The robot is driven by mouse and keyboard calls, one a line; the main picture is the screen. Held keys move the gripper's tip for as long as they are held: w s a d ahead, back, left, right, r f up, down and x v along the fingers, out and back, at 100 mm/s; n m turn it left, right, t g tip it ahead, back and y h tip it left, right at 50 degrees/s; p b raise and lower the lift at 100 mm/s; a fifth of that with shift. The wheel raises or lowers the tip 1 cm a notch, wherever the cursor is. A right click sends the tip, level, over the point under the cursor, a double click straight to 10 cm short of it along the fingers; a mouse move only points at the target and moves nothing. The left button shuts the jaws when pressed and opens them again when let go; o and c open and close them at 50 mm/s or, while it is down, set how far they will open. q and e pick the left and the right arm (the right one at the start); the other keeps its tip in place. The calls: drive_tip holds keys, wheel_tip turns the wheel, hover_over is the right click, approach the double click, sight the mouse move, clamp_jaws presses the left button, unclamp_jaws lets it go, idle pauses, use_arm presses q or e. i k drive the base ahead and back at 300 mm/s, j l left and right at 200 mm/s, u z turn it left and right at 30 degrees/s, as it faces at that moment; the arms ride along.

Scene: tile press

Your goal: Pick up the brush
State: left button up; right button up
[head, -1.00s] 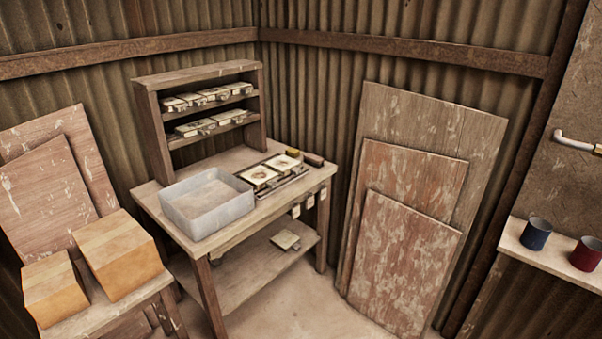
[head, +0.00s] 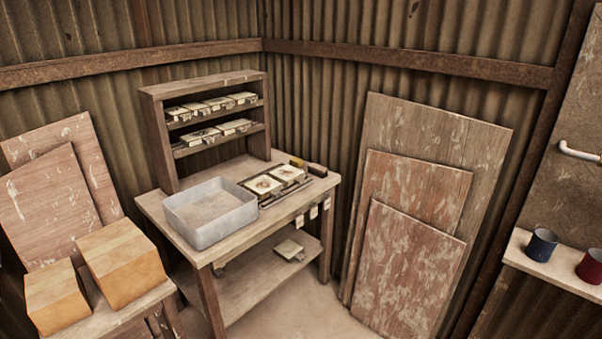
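A small dark brown block-like thing (head: 317,169) lies at the back right corner of the wooden workbench (head: 231,240). It looks like the brush, but it is too small to be sure. A small yellowish block (head: 297,161) sits beside it, to its left. Just in front of them is a dark press frame holding two pale tiles with brownish marks (head: 263,184). Neither of my grippers shows in the head view.
A grey bin (head: 211,232) stands on the bench's left front, below a rack (head: 158,140) of small tiles. Boards (head: 405,270) lean right of the bench. A blue mug (head: 541,246) and a red mug (head: 591,268) stand on a shelf.

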sight(321, 171)
drive_tip(key=i+l, duration=0.1)
drive_tip(key=i, duration=0.5)
drive_tip(key=i+l+u, duration=0.1)
drive_tip(key=i, duration=0.5)
drive_tip(key=i+l, duration=0.2)
drive_tip(key=i, duration=0.4)
drive_tip(key=u, duration=0.05)
